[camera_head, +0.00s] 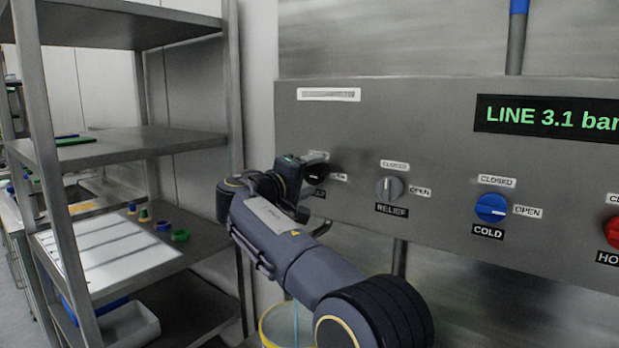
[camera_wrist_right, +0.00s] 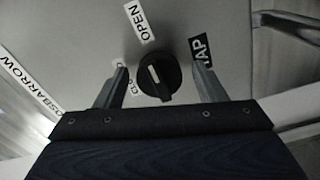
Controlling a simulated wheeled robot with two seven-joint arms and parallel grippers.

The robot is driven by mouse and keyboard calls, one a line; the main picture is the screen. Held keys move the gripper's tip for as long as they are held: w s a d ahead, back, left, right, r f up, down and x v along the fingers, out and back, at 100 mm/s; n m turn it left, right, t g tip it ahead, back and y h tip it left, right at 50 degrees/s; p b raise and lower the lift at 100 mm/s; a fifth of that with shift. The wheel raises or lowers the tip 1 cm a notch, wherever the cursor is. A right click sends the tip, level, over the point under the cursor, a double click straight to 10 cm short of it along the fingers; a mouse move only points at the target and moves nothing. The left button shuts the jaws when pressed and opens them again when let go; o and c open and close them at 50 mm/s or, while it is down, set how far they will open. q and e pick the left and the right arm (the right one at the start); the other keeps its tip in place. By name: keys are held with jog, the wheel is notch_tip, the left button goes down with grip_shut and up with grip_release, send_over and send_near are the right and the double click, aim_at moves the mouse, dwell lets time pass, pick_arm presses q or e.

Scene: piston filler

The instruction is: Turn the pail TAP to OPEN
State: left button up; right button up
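The TAP knob (camera_wrist_right: 160,77) is black and round with a pale mark, on the grey panel in the right wrist view. The OPEN label (camera_wrist_right: 139,21) is above it, the TAP label (camera_wrist_right: 201,51) to its right, and the CLOSED label (camera_wrist_right: 133,87) to its left, partly hidden by a finger. I cannot tell surely which label the mark faces. My right gripper (camera_wrist_right: 158,70) is open, one finger on each side of the knob with gaps. In the head view my right gripper (camera_head: 300,174) hides most of this knob. My left gripper is out of view.
The RELIEF knob (camera_head: 389,187), blue COLD knob (camera_head: 490,208) and a red knob (camera_head: 613,232) are right of the tap. A display (camera_head: 550,118) reads LINE 3.1 bar. A yellow-rimmed pail (camera_head: 269,322) is below, partly behind my arm. A metal shelf rack (camera_head: 130,143) stands left.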

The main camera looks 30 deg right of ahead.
jog(key=v, duration=0.8)
jog(key=shift+d+f, duration=0.1)
jog(key=shift+d, duration=0.05)
dwell(0.4)
jog(key=s+d+f+g+y, duration=0.1)
jog(key=s+d+f+y, duration=0.35)
jog(key=f, duration=0.45)
jog(key=s+d+f+g+y, duration=0.1)
jog(key=s+d+f+y, duration=0.4)
jog(key=f, duration=0.4)
jog(key=s+a+f+y, duration=0.5)
jog(key=s+a+f, duration=0.1)
jog(key=s, duration=0.4)
jog(key=s+a+f+m+t+y, duration=0.1)
jog(key=s+a+f+m+y, duration=0.2)
jog(key=s+a, duration=0.35)
jog(key=s+a+f+y, duration=0.3)
jog(key=s+a+f, duration=0.3)
jog(key=s, duration=0.2)
notch_tip(320, 180, up, 17)
jog(key=p, duration=1.7)
jog(key=shift+s+a+r, duration=0.25)
jog(key=shift+a, duration=0.2)
